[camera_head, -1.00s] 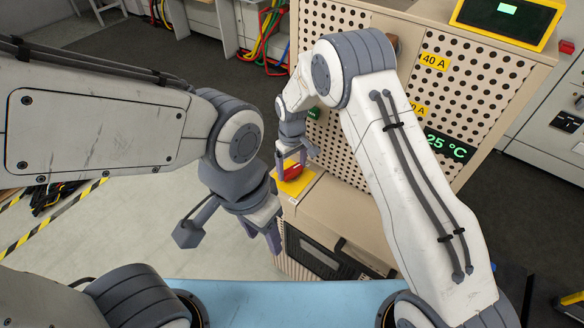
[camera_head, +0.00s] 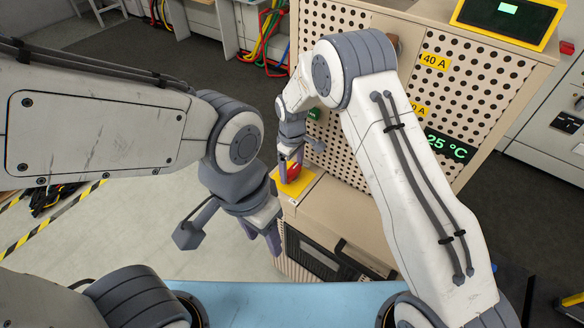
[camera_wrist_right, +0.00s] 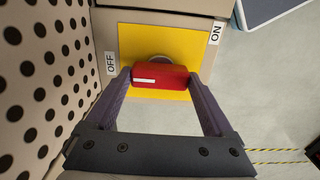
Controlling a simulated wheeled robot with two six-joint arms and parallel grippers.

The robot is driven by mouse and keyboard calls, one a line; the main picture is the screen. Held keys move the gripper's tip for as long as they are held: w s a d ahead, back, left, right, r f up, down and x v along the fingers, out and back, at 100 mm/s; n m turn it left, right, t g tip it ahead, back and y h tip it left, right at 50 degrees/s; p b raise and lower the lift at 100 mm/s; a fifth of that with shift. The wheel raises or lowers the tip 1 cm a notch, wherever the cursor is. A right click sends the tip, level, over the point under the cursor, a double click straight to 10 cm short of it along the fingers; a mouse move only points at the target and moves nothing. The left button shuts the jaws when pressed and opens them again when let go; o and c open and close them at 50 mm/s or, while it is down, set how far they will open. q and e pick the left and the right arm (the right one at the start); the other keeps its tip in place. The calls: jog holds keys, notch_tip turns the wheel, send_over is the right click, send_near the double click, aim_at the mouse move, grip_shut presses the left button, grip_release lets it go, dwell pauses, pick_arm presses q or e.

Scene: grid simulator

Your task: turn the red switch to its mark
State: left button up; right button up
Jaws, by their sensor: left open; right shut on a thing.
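The red switch (camera_head: 293,171) is a block-like handle on a yellow plate (camera_head: 304,184) at the cabinet's corner. In the right wrist view the handle (camera_wrist_right: 170,83) lies crosswise, with a white line on its left half pointing towards the OFF side. The OFF label (camera_wrist_right: 110,63) is left of the plate and the ON label (camera_wrist_right: 215,33) is at its upper right. My right gripper (camera_wrist_right: 159,76) is shut on the handle, one finger at each end. My left gripper (camera_head: 230,238) is open and empty, in front and to the left of the plate.
The perforated cabinet panel (camera_head: 340,145) rises close beside my right gripper. A temperature display (camera_head: 449,146) and a yellow-framed screen (camera_head: 508,18) are on the cabinet. Bare floor (camera_head: 130,225) lies to the left, with a striped tape line.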

aim_at(292, 170)
jog(key=o, duration=1.1)
jog(key=shift+r, duration=0.1)
notch_tip(292, 170, up, 10)
jog(key=shift+r+b, duration=0.25)
jog(key=shift+b, duration=0.4)
